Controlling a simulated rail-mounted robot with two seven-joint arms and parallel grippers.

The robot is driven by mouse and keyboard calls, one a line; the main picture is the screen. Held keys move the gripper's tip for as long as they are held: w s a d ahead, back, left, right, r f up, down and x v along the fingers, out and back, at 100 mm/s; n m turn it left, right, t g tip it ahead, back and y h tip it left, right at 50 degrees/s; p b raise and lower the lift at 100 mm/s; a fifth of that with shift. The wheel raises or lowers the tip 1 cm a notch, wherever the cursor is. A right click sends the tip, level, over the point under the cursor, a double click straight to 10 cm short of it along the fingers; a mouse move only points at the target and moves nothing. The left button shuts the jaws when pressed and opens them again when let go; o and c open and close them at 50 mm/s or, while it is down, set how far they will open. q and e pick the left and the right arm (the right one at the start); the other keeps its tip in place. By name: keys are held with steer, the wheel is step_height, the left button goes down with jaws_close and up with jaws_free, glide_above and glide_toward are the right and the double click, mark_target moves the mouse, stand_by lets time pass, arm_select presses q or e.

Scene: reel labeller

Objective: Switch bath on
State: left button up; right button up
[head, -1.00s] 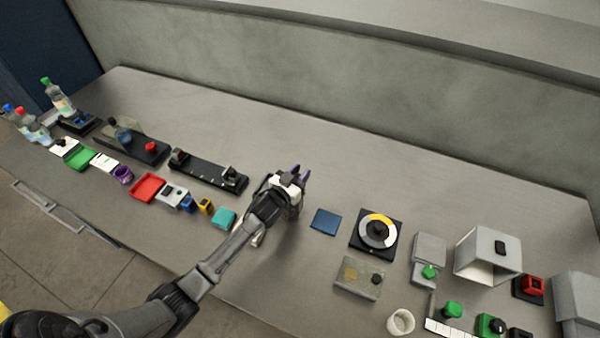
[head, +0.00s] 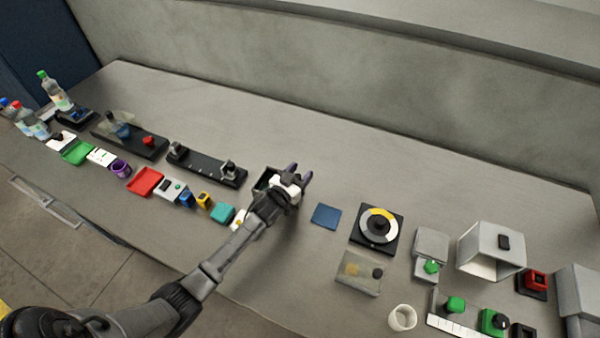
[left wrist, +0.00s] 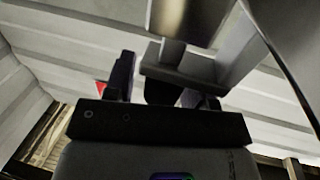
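Nothing in view is marked as the bath, and I cannot tell which device it is. My left gripper (head: 299,174) is over the middle of the bench, with its two purple fingertips apart and nothing visible between them in the head view. A dark box-like thing (head: 263,180) shows just behind and left of the hand, partly hidden by it. The left wrist view shows dark finger parts (left wrist: 142,78) and a grey block-like thing (left wrist: 190,66) close by, whose identity I cannot tell. My right gripper is not in view.
A blue pad (head: 325,216) and a round dial device (head: 379,228) lie right of the hand. A clear-topped box with a black knob (head: 360,272), a white cup (head: 402,318) and a white open box (head: 491,250) stand further right. A black rail device (head: 207,166) lies left. The back is clear.

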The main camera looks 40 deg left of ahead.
arm_select(q)
steer(key=shift+o, duration=0.3)
steer(key=shift+s, duration=0.1)
steer(key=s+d, duration=0.1)
steer(key=s, duration=1.2)
steer(key=shift+s, duration=0.3)
